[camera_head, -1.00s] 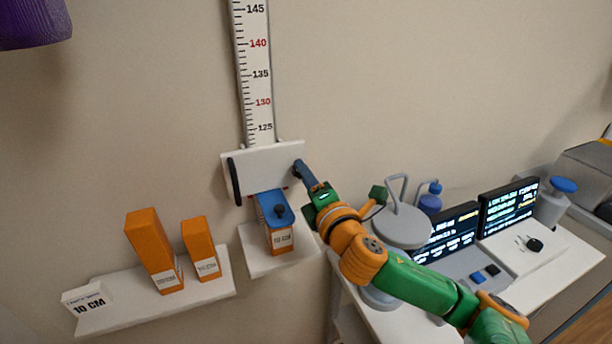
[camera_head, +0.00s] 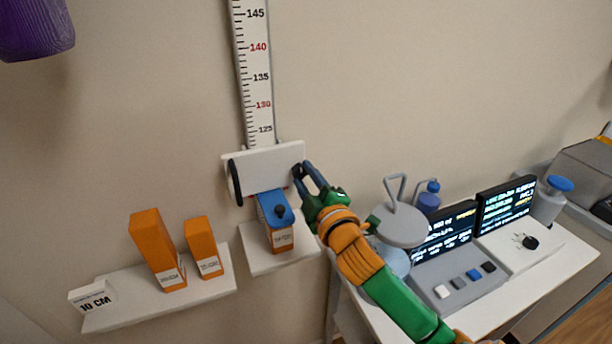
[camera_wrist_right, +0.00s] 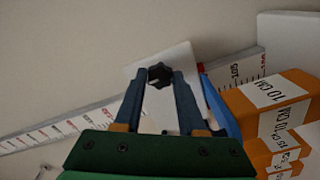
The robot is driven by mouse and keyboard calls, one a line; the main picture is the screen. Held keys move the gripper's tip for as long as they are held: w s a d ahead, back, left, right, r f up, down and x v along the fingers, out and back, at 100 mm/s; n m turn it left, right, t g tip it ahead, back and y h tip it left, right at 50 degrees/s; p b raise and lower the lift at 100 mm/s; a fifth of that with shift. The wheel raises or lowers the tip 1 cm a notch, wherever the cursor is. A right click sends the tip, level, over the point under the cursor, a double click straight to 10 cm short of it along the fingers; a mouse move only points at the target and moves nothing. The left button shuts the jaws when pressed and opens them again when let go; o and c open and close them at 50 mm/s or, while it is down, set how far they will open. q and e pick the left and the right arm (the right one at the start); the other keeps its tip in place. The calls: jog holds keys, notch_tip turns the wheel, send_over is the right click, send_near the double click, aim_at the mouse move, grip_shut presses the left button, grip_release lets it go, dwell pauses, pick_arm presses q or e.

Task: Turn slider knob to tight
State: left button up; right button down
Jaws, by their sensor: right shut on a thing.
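The white slider (camera_head: 262,163) sits on the vertical wall ruler (camera_head: 254,80), just below the 125 mark. Its black slider knob (camera_head: 298,171) is on its right side. The dark lobed knob also shows in the wrist view (camera_wrist_right: 160,75), between the fingertips. My right gripper (camera_head: 304,170) is at the knob, with its two blue fingers on either side of it. In the wrist view, the right gripper (camera_wrist_right: 162,76) is shut on the knob. My left gripper is in neither view.
Two more orange blocks (camera_head: 155,250) stand on a left shelf (camera_head: 160,315). A desk (camera_head: 550,265) with screens and a kettle-like vessel (camera_head: 402,224) is right of my arm.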

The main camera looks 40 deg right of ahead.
jog(key=shift+m, duration=0.4)
dwell(0.3)
jog(key=shift+c, duration=2.4)
grip_release()
jog(key=p+v, duration=0.3)
jog(key=v, duration=0.4)
